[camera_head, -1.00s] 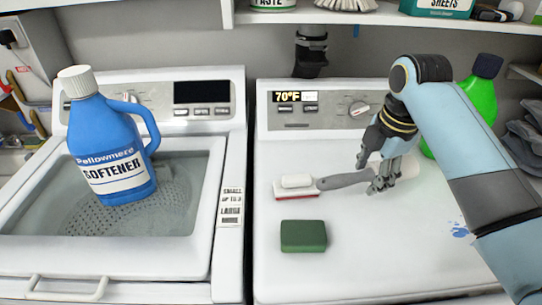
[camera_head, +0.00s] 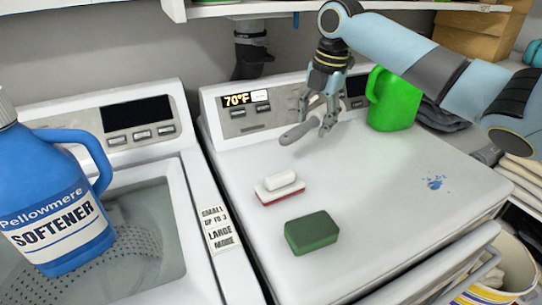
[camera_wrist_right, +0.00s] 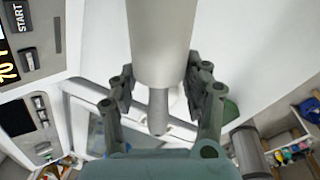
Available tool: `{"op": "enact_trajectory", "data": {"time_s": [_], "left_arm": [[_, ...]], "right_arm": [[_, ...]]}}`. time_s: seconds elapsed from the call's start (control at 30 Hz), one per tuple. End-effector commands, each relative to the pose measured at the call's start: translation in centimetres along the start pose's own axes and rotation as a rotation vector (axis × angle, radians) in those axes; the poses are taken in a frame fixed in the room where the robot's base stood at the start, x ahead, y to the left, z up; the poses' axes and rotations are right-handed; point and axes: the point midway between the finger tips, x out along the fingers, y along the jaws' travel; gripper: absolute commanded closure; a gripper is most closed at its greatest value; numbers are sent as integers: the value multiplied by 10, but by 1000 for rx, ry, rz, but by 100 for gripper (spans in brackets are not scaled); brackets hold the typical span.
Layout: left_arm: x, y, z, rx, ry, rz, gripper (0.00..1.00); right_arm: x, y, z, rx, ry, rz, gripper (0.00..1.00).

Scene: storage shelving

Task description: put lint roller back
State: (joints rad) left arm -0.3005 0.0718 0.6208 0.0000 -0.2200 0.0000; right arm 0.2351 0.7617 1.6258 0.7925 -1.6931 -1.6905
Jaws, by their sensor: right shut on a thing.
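The lint roller has a grey handle (camera_head: 300,132) and a pale roll (camera_wrist_right: 160,40). My right gripper (camera_head: 322,118) is shut on it and holds it above the right machine's white top, toward the back. In the head view the handle points down and left from the fingers, and the roll is mostly hidden behind them. In the right wrist view the roller lies between the two fingers, with the roll at the top and the handle below. My left gripper is not in view.
A red-and-white brush (camera_head: 280,188) and a green sponge (camera_head: 312,233) lie on the machine top (camera_head: 390,190). A green jug (camera_head: 391,100) stands at the back. A blue softener jug (camera_head: 55,200) stands left. A shelf (camera_head: 250,8) hangs above.

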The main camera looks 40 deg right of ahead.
Motion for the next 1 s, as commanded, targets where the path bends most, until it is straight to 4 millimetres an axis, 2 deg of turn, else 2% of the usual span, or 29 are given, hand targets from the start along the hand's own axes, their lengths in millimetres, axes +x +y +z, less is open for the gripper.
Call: {"op": "enact_trajectory", "data": {"time_s": [0.03, 0.2, 0.43, 0.57, 0.8, 1.0], "left_arm": [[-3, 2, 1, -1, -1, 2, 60], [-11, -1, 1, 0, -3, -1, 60], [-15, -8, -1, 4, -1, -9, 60], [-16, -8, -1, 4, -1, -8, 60], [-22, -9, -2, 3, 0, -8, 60], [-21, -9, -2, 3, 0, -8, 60]], "right_arm": [[6, 10, -11, -1, 13, 4, 82], [36, 42, -35, -1, 11, 4, 82], [66, 71, -54, -1, 4, 2, 82], [74, 74, -57, -2, 2, -1, 82], [107, 69, -57, -2, 1, -2, 82], [112, 68, -57, -3, 0, 0, 82]]}}
